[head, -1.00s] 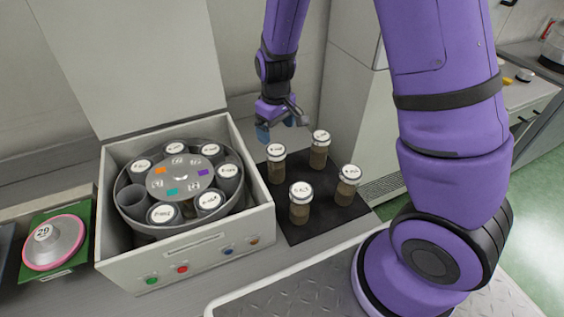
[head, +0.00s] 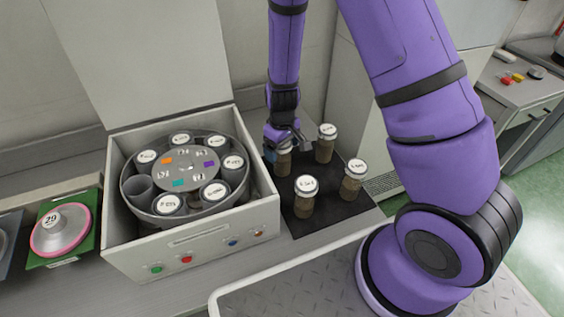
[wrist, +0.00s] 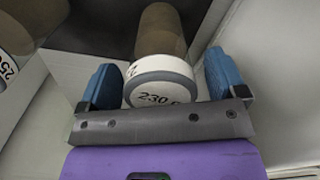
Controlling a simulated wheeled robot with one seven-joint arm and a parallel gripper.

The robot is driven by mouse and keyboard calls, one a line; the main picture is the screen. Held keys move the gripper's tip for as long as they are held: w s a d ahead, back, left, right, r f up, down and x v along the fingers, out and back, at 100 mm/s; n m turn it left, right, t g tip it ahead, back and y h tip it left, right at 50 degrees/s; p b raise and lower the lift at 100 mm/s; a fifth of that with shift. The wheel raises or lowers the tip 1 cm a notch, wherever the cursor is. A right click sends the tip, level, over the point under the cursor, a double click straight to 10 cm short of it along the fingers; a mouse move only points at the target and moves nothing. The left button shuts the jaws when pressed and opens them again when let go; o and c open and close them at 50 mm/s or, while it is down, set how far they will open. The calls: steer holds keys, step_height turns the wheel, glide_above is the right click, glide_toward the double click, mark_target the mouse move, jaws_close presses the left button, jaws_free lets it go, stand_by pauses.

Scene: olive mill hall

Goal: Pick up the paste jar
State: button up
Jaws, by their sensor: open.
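Several paste jars with brown contents and white lids stand on a black mat (head: 335,213) right of the machine. My gripper (head: 281,142) is at the back-left jar (head: 283,163), over its lid. In the wrist view this jar (wrist: 160,72) has a white lid reading "230 g" and lies between my two open blue fingers (wrist: 162,82), with a gap visible at the left finger. The other jars are at the back right (head: 325,145), front middle (head: 304,200) and front right (head: 352,183). Their labels are too small to read.
A grey machine (head: 190,250) with a raised lid holds a round rotor (head: 180,165) of capped jars and one empty cup (head: 138,187). A green plate with a pink-rimmed disc marked 29 (head: 62,230) lies at left. A wall stands behind.

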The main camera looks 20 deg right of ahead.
steer(key=shift+f, duration=0.5)
steer(key=c, duration=1.4)
steer(key=shift+r, duration=0.15)
